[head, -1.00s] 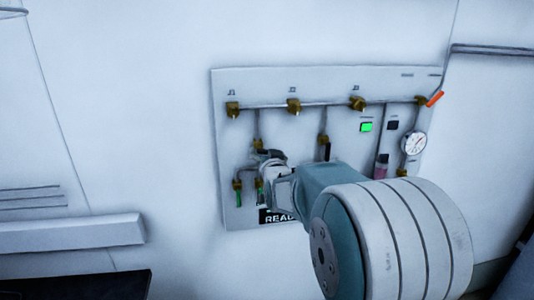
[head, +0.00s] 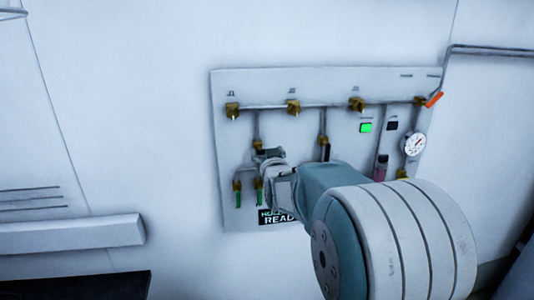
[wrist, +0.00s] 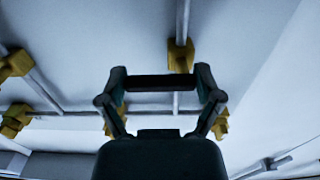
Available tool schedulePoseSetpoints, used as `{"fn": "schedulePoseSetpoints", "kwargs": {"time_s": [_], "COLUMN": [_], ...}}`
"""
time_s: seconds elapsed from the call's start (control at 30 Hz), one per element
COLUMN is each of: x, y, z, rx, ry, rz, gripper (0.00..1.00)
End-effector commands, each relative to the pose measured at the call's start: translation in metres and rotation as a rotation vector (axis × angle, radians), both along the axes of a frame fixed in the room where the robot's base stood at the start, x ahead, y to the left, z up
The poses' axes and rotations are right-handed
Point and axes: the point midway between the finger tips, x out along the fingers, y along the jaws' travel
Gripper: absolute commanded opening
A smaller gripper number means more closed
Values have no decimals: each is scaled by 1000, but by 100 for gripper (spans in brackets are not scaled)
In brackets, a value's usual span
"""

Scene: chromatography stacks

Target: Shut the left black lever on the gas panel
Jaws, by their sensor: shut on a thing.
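The gas panel (head: 290,84) is on the wall with a row of brass fittings and grey pipes. The right black lever (head: 327,152) hangs straight down along its pipe. The left black lever is hidden behind my gripper (head: 267,156) in the head view. In the wrist view, a dark bar (wrist: 160,82), which looks like the left lever, lies crosswise between the fingertips of my gripper (wrist: 160,76). The fingers are apart and shut on it. A brass valve body (wrist: 180,55) on a pipe is just beyond it.
Green handles (head: 238,195) hang below the gripper at left. A lit green button (head: 366,127), a round gauge (head: 414,144) and an orange handle (head: 435,99) are at the right.

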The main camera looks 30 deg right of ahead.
Motion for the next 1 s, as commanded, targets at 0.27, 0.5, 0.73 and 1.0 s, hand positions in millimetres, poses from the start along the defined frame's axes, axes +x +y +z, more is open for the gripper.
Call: {"fn": "schedulePoseSetpoints", "kwargs": {"time_s": [0.27, 0.5, 0.73, 1.0], "x": [0, -1, -26, -75], "y": [0, 0, 8, 23], "z": [1, 1, 1, 1], "rx": [-2, -1, -1, -2], "ry": [-3, -2, -2, -3], "rz": [1, 1, 1, 1], "gripper": [100, 100, 100, 100]}}
